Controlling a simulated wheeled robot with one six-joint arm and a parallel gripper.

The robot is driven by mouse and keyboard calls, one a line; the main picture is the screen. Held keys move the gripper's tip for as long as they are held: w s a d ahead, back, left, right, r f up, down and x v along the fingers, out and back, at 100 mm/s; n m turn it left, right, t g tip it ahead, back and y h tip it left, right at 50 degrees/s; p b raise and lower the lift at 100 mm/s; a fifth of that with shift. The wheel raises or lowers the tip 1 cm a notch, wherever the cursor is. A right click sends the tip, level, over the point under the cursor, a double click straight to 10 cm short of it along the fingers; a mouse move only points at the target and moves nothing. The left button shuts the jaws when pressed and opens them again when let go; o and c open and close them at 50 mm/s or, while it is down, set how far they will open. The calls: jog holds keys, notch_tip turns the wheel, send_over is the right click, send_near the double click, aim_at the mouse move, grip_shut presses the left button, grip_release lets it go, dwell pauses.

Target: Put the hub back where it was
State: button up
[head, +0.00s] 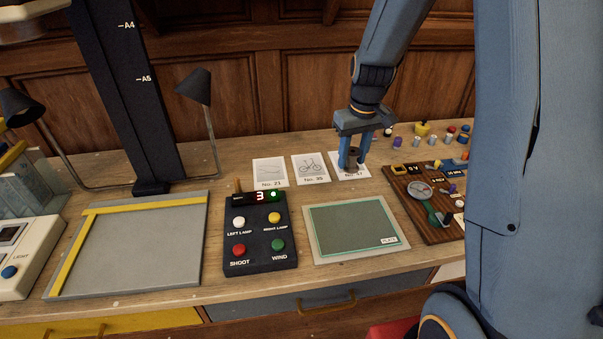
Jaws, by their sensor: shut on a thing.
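My gripper (352,162) points down over the rightmost of three white cards (376,172), near the back of the bench. It is shut on a small dark piece (353,154), which looks like the hub. The fingers hide most of it and part of the card. I cannot tell whether the piece touches the card or hangs just above it. Two other cards, No. 21 (270,171) and a bicycle drawing (311,168), lie to the left.
A control box (260,259), a green plate (350,227) and a grey board with yellow rules (140,240) lie in front. A brown panel (412,192) with parts is at the right, with several small coloured pieces (422,129) behind. A dark column (125,90) stands left.

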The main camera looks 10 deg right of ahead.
jog(key=shift+w+f, duration=0.25)
jog(key=shift+f+p, duration=1.25)
jog(key=shift+f, duration=3.5)
jog(key=shift+f, duration=0.1)
jog(key=o, duration=1.1)
